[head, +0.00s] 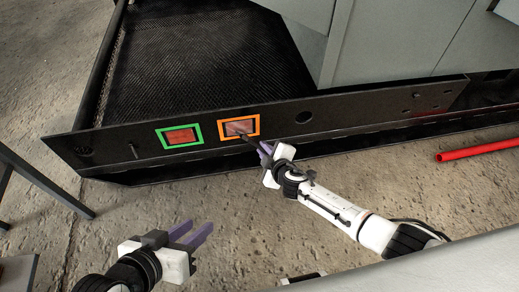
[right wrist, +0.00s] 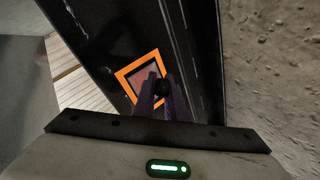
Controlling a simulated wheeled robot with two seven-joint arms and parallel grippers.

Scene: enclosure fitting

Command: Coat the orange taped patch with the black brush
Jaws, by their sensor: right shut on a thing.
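The orange taped patch (head: 239,127) is a reddish-grey rectangle framed in orange tape on the black side rail. It also shows in the right wrist view (right wrist: 142,80), partly covered by my fingers. My right gripper (head: 266,152) is shut on the black brush (head: 248,139), whose dark tip reaches the lower right part of the patch in the head view. In the right wrist view the brush (right wrist: 162,88) is a dark round end between the purple fingers. I cannot tell if the bristles touch the surface. My left gripper (head: 194,234) is open and empty, above the floor.
A green taped patch (head: 180,137) is left of the orange one on the same rail (head: 350,110). Grey cabinet panels (head: 400,40) stand behind. A red bar (head: 478,149) lies at right. A dark table frame (head: 40,180) is at left. Concrete floor lies in front.

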